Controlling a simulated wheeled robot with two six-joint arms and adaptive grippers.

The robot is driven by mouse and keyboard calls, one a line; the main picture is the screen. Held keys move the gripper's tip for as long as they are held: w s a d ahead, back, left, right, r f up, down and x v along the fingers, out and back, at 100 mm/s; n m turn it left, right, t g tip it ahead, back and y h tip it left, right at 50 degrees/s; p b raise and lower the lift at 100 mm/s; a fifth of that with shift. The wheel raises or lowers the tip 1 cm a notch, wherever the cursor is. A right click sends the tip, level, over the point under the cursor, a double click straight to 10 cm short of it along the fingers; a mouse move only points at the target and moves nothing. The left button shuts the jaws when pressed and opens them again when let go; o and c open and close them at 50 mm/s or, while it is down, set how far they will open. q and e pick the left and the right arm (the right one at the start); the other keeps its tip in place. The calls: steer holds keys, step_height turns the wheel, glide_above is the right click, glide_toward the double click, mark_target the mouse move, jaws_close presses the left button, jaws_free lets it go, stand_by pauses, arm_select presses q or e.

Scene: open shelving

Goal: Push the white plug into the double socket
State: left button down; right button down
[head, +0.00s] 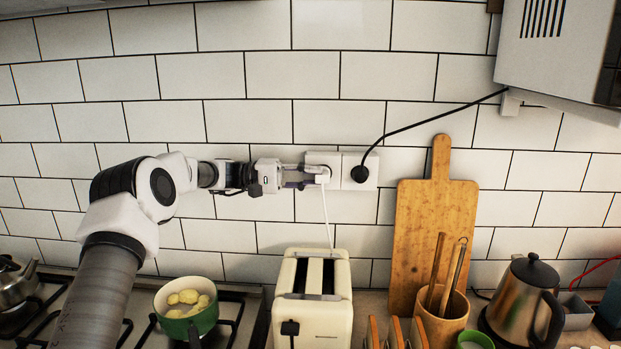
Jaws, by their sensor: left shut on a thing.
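The double socket (335,185) is a white plate on the tiled wall. Its right half holds a black plug (360,174) with a black cable. My left gripper (312,178) reaches in from the left and is shut on the white plug (324,174), at the left half of the socket. The plug's white cord (328,222) hangs down towards the toaster (312,296). The fingers partly hide the plug, so I cannot tell how deep it sits in the socket. My right gripper is not in view.
A wooden cutting board (429,238) leans on the wall to the right, behind a utensil pot (441,321) and near a kettle (523,300). A green pot with potatoes (187,323) stands on the hob at left. A white appliance (555,55) hangs upper right.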

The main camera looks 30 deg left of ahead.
arm_select(q)
steer(key=c, duration=0.9)
jaws_free()
steer(key=shift+w, duration=0.1)
steer(key=shift+c, duration=0.2)
steer(key=shift+a, duration=0.15)
steer(key=v, duration=1.1)
steer(key=shift+s+a, duration=0.2)
steer(key=shift+a, duration=0.15)
